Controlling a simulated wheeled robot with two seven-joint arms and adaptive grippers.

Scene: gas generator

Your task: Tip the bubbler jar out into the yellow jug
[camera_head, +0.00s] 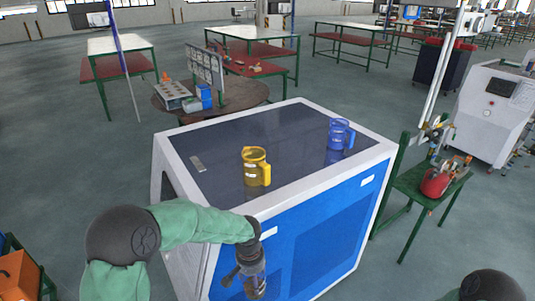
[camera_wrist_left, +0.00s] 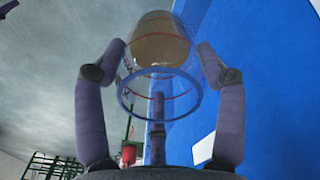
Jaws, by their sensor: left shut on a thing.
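The bubbler jar (camera_wrist_left: 160,75) is clear with a blue rim, thin red rings and a tan mass at its far end in the left wrist view. The yellow jug (camera_head: 254,168) stands upright on the cabinet's dark top near the front edge, handle to the right. My right gripper is out of view.
A blue jug (camera_head: 340,135) stands at the right on the white-framed cabinet top (camera_head: 290,125). A flat plate (camera_head: 197,165) lies at its left. A green stand with a red object (camera_head: 435,183) is on the right. The back of the top is clear.

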